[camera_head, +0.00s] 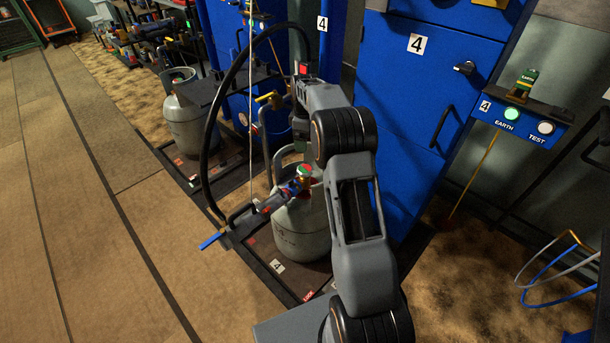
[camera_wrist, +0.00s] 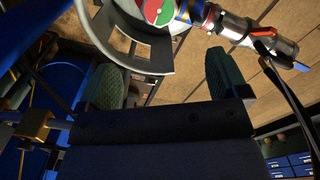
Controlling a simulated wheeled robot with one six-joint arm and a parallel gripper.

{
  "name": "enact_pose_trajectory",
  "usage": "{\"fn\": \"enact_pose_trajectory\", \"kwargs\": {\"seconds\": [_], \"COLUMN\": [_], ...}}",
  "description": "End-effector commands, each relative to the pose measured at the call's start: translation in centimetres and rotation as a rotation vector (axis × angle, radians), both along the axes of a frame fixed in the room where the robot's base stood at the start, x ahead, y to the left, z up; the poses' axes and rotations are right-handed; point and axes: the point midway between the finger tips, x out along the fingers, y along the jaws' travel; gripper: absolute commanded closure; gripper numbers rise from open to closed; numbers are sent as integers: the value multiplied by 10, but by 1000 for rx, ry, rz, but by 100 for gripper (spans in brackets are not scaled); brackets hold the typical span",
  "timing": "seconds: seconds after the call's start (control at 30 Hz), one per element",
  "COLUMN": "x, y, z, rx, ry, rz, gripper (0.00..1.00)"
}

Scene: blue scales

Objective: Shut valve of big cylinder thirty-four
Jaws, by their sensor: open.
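A grey gas cylinder (camera_head: 298,236) stands on the station 4 platform in the head view, partly behind my arm. Its valve knob (camera_head: 305,170), with a red and green top, sits inside the collar. The knob also shows at the top of the wrist view (camera_wrist: 158,12), inside the grey collar ring (camera_wrist: 150,65). My gripper is open in the wrist view (camera_wrist: 164,78), its green-padded fingers apart with no knob between them. In the head view it is mostly hidden by my arm, above the cylinder. I cannot read a number thirty-four on the cylinder.
A filling head (camera_head: 268,206) with a blue lever is at the valve's side. A black hose (camera_head: 212,130) arches beside it. A second grey cylinder (camera_head: 188,115) stands further left. Blue cabinets (camera_head: 405,110) stand close behind. The floor at left (camera_head: 90,230) is clear.

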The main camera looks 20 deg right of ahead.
Motion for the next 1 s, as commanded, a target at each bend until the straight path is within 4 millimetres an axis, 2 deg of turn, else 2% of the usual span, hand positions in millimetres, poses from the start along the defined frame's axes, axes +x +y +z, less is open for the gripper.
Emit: {"fn": "enact_pose_trajectory", "kwargs": {"seconds": [0.03, 0.17, 0.6, 0.8, 1.0], "x": [1, 1, 1, 1, 2], "y": [-1, -2, -1, -1, -1], "z": [-10, -29, -110, -131, -140], "rx": [1, 1, 1, 1, 1], "ry": [4, 6, 6, 4, 3], "rz": [4, 9, 8, 8, 7], "gripper": [8, 8, 8, 8, 8]}}
